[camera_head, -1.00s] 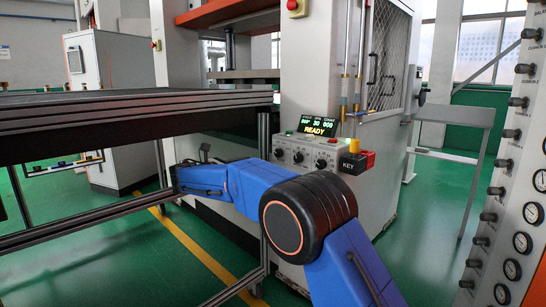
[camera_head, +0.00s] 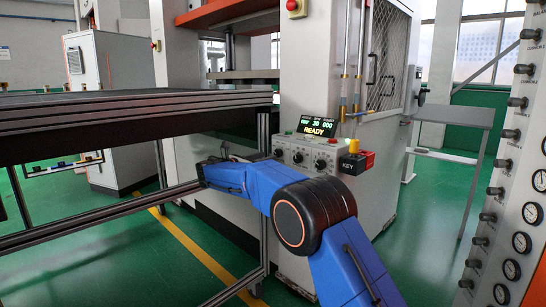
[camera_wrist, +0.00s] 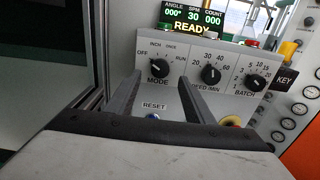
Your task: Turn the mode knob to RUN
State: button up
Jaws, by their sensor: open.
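The black mode knob (camera_wrist: 159,68) is on the grey control panel in the wrist view, with OFF, INCH, ONCE and RUN printed around it. Its pointer appears turned to the upper left, toward OFF. In the head view it is the leftmost knob (camera_head: 279,153). My gripper (camera_wrist: 159,82) is open and empty. Its two dark fingers reach up toward the panel, with the knob between their tips in the wrist view. I cannot tell how far the tips are from the panel. In the head view the fingers are too small to make out.
Right of the mode knob are the speed knob (camera_wrist: 211,74) and batch knob (camera_wrist: 256,82). A blue RESET button (camera_wrist: 152,116) and a yellow-ringed button (camera_wrist: 231,121) lie below. The display (camera_wrist: 193,19) reads READY. A black KEY block (camera_wrist: 285,80) is at the right.

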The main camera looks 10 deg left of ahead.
aim_at(277, 154)
jog(key=shift+x, duration=2.75)
jog(key=c, duration=1)
jog(key=shift+c, duration=0.2)
